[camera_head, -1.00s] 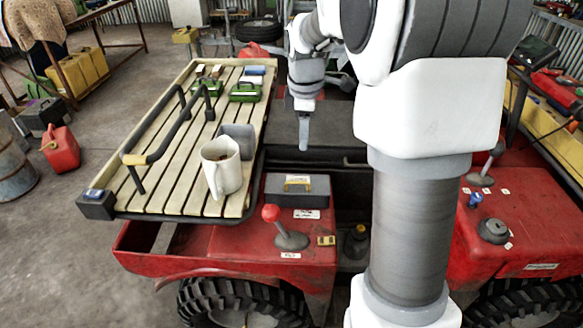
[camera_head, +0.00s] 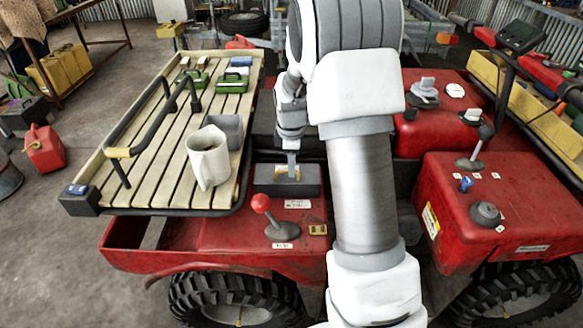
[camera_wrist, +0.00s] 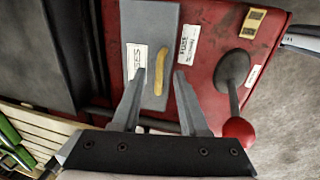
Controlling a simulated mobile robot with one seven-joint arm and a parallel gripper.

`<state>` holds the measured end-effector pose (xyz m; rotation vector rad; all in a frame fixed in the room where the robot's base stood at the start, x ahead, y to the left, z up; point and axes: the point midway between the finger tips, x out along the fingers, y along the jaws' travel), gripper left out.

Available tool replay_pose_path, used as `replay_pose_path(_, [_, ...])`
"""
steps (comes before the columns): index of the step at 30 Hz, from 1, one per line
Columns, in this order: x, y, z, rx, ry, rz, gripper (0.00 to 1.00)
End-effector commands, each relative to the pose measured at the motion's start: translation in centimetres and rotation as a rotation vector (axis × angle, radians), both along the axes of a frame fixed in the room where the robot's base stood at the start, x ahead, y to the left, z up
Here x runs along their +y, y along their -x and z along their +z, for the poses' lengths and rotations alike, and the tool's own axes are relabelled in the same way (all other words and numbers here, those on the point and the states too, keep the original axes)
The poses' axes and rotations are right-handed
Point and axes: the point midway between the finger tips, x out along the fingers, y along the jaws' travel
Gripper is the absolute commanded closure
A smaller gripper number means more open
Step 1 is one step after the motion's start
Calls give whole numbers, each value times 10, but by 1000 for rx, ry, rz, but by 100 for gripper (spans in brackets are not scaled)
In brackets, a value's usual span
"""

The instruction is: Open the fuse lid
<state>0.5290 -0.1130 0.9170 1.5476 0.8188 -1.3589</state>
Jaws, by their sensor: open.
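The fuse lid (camera_head: 262,183) is a grey flat-topped cover with a yellow handle (camera_wrist: 159,70), on the red vehicle body. It looks shut. In the wrist view the lid (camera_wrist: 150,22) carries a white label, partly readable as "FUSES". My gripper (camera_head: 292,168) is above the lid, over the handle. In the wrist view my gripper (camera_wrist: 160,75) is open, and the handle shows between its two fingers. I cannot tell whether the fingers touch the handle or are just above it. My arm hides the lid's right surroundings in the head view.
A red-knobbed lever (camera_head: 261,204) stands close to the lid, also in the wrist view (camera_wrist: 238,128). A red tank (camera_head: 470,230) is at right.

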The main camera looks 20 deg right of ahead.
Motion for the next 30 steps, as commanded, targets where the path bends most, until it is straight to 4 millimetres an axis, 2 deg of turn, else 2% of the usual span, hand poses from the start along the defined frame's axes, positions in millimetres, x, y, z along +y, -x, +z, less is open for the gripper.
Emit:
replay_pose_path(1, [0, -1, -7, 2, 0, 0, 56])
replay_pose_path(5, [-1, -3, -14, 0, 0, 0, 56])
replay_pose_path(14, [-1, -3, -16, -1, 0, 0, 56])
replay_pose_path(21, [-1, -3, -16, -1, 0, 0, 98])
replay_pose_path(30, [-1, -3, -16, -1, 0, 0, 100])
